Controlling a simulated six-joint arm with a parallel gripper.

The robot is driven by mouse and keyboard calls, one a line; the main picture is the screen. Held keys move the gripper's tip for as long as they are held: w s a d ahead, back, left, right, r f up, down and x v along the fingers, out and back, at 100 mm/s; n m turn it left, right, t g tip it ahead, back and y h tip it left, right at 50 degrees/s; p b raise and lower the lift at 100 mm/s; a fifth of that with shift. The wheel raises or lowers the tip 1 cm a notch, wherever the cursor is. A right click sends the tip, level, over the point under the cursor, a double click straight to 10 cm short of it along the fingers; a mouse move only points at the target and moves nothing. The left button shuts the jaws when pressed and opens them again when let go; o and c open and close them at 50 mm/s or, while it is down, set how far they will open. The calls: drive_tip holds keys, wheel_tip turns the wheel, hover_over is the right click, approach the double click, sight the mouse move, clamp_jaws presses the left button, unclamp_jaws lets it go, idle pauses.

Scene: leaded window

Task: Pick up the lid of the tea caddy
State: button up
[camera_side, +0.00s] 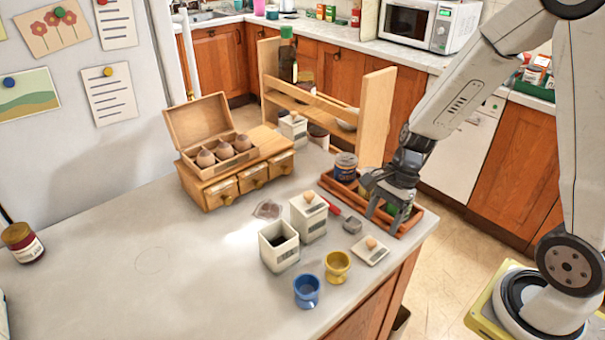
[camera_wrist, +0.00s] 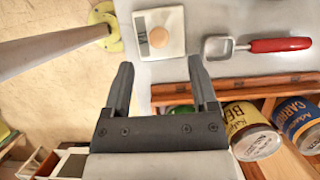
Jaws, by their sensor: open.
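The loose lid, a pale square plate with a round wooden knob, lies on the counter near its right edge in the side view (camera_side: 371,251). It also shows at the top middle of the wrist view (camera_wrist: 172,20). An open-topped white caddy (camera_side: 280,258) with dark contents stands left of it. Another white caddy (camera_side: 308,228) beside that one has its knobbed lid on. My gripper (camera_side: 384,217) is open, pointing down over the wooden tray behind the lid. In the wrist view its fingers (camera_wrist: 160,72) are spread and empty, and the lid appears beyond their tips, apart from them.
A scoop with a red handle (camera_wrist: 280,44) lies near the lid. The wooden tray (camera_side: 413,223) holds several cans under my gripper. A yellow egg cup (camera_side: 338,267) and a blue one (camera_side: 307,292) stand in front. The left counter is largely clear.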

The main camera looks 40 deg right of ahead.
sight(372, 241)
drive_tip(key=shift+x, duration=2.6)
drive_tip(key=shift+a, duration=0.15)
clamp_jaws()
